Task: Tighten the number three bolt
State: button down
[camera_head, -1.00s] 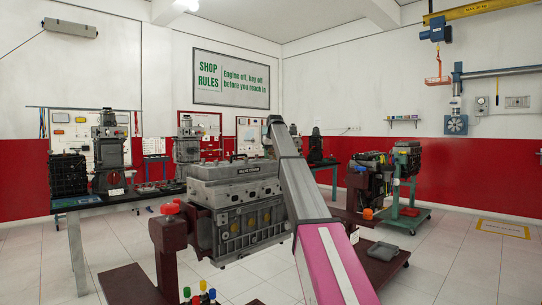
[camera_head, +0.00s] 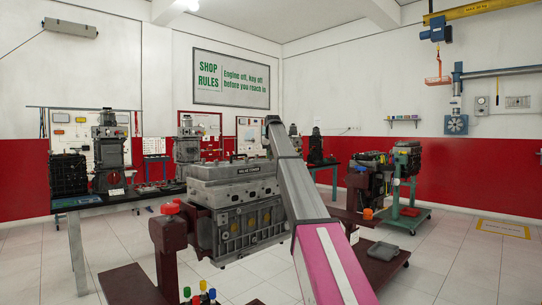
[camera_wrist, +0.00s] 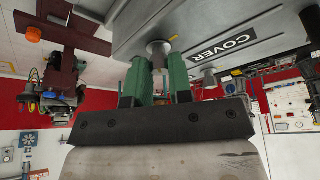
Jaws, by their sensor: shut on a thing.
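The engine's grey valve cover (camera_head: 235,172) carries a label on its front side; the cover and part of its label also show in the wrist view (camera_wrist: 225,18). In the wrist view my gripper (camera_wrist: 159,64) has its green fingers closed around a silver bolt (camera_wrist: 157,48) at the edge of the cover. A second bolt (camera_wrist: 208,76) stands apart to the right. I cannot read any bolt numbers. In the head view my gripper and the held bolt are hidden behind the engine and my arm.
The engine sits on a dark red stand (camera_head: 168,245) with a red knob. Several coloured caps stand low in front. Another engine on a green stand (camera_head: 405,190) is at the right. A workbench (camera_head: 85,200) with engines is at the back left.

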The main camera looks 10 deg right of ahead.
jog(key=m, duration=0.2)
jog(key=m+h, duration=0.1)
jog(key=m, duration=0.1)
jog(key=m+h, duration=0.1)
jog(key=m, duration=0.1)
jog(key=shift+w+a, duration=0.15)
jog(key=shift+a, duration=0.1)
jog(key=m, duration=0.2)
jog(key=m+g+h, duration=0.1)
jog(key=m, duration=0.1)
jog(key=shift+g+h, duration=0.3)
jog(key=shift+m, duration=0.5)
jog(key=c, duration=1)
grip_release()
jog(key=shift+a+r, duration=0.1)
jog(key=shift+r, duration=0.05)
jog(key=v, duration=1)
jog(key=shift+a+r, duration=0.1)
jog(key=shift+r, duration=0.15)
